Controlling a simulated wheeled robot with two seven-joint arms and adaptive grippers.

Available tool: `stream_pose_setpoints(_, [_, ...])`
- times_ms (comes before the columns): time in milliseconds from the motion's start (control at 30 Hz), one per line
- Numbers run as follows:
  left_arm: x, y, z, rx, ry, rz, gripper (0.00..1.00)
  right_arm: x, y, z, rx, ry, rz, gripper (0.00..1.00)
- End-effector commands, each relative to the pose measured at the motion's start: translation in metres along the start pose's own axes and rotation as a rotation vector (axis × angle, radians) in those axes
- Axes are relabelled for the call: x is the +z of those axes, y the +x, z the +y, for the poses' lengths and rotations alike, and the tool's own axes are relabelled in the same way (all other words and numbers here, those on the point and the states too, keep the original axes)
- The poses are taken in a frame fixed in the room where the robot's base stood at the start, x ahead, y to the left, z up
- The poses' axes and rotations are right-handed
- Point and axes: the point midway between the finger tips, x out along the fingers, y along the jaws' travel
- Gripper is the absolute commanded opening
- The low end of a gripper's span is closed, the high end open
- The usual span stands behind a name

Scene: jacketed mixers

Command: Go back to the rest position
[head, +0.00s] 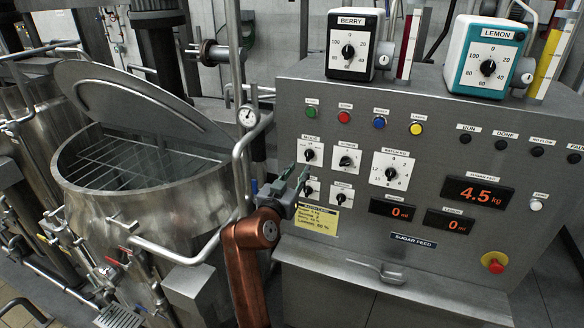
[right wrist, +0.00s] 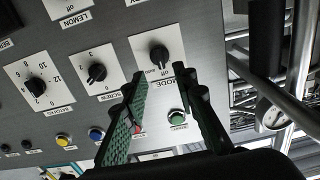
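My right gripper (head: 299,172) is in front of the left side of the grey control panel (head: 450,150), just below the mode knob (head: 310,154). In the right wrist view its two green-padded fingers (right wrist: 160,76) stand apart with nothing between them. The black mode knob (right wrist: 160,56), on a white off/auto plate, shows just beyond the fingertips; I cannot tell whether they touch it. My orange right forearm comes up from below. My left gripper is not in view.
An open steel mixer (head: 145,185) with a raised lid (head: 140,100) stands left of the panel. Berry (head: 352,45) and lemon (head: 487,55) dosing units sit on top. A red emergency button (head: 495,262) and a sugar-feed handle (head: 385,270) are lower on the panel.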

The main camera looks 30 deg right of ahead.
Motion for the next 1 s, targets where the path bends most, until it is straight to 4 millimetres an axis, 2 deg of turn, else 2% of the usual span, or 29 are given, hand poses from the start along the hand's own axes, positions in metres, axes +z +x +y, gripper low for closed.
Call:
stream_pose_setpoints(233, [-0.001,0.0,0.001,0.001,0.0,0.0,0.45,0.003,0.001,0.002,0.0,-0.002,-0.004,0.26])
stream_pose_setpoints(300, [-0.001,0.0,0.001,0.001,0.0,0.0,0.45,0.016,0.004,0.007,0.0,-0.01,-0.021,0.26])
stream_pose_setpoints(367, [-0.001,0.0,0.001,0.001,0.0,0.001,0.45,0.037,0.008,0.016,-0.002,-0.024,-0.049,0.26])
stream_pose_setpoints(467, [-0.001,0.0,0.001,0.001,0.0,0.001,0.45,0.091,0.015,0.039,-0.014,-0.061,-0.122,0.26])
stream_pose_setpoints(533, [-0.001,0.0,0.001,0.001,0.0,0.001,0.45,0.136,0.016,0.059,-0.032,-0.097,-0.186,0.26])
stream_pose_setpoints(667, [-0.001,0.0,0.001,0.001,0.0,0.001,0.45,0.216,0.007,0.096,-0.084,-0.169,-0.312,0.26])
stream_pose_setpoints(800, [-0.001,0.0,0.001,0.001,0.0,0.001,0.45,0.296,-0.017,0.135,-0.158,-0.255,-0.451,0.26])
stream_pose_setpoints(867, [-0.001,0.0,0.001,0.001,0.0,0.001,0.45,0.328,-0.032,0.152,-0.196,-0.294,-0.514,0.26])
stream_pose_setpoints(1000, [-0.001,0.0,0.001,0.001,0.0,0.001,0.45,0.397,-0.079,0.192,-0.3,-0.388,-0.667,0.26])
